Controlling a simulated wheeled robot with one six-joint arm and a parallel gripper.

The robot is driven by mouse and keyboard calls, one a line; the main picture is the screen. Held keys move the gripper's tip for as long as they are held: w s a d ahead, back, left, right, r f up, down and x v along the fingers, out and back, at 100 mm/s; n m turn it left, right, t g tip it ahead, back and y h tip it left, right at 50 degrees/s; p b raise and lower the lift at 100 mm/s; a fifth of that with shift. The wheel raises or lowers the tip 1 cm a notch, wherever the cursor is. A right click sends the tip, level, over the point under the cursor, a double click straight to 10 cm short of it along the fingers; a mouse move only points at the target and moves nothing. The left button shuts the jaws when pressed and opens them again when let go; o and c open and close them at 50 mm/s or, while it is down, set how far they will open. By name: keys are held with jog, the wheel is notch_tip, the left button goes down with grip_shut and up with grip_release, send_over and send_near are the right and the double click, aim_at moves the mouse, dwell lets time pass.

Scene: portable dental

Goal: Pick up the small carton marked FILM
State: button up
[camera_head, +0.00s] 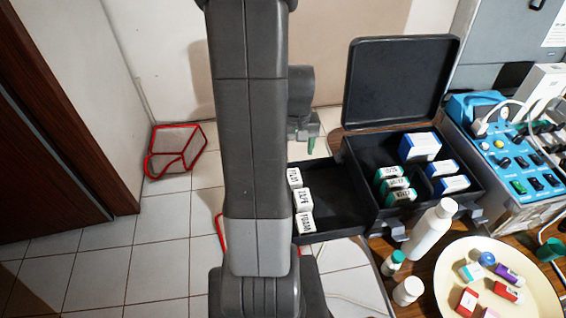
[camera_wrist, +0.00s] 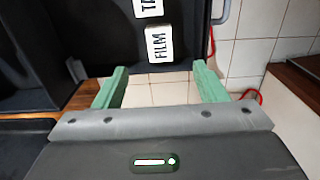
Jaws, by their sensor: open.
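The small white carton marked FILM (camera_head: 294,178) stands at the far end of a row of cartons in the black open drawer (camera_head: 338,212). My arm partly covers its left side in the head view. In the wrist view the FILM carton (camera_wrist: 159,45) lies just beyond the fingertips, roughly centred between them. My gripper (camera_wrist: 158,75) is open with its green fingers apart and nothing between them. In the head view my gripper (camera_head: 311,143) hangs past the drawer's far edge.
White cartons marked TAPE (camera_head: 302,199) and FOAM (camera_head: 305,222) stand in line with FILM. The black case (camera_head: 405,85) has its lid raised and holds more boxes. A white bottle (camera_head: 430,230) and a cream plate (camera_head: 545,285) stand nearby.

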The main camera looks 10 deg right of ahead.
jog(key=f, duration=1.4)
jog(key=shift+w, duration=0.3)
jog(key=c, duration=1)
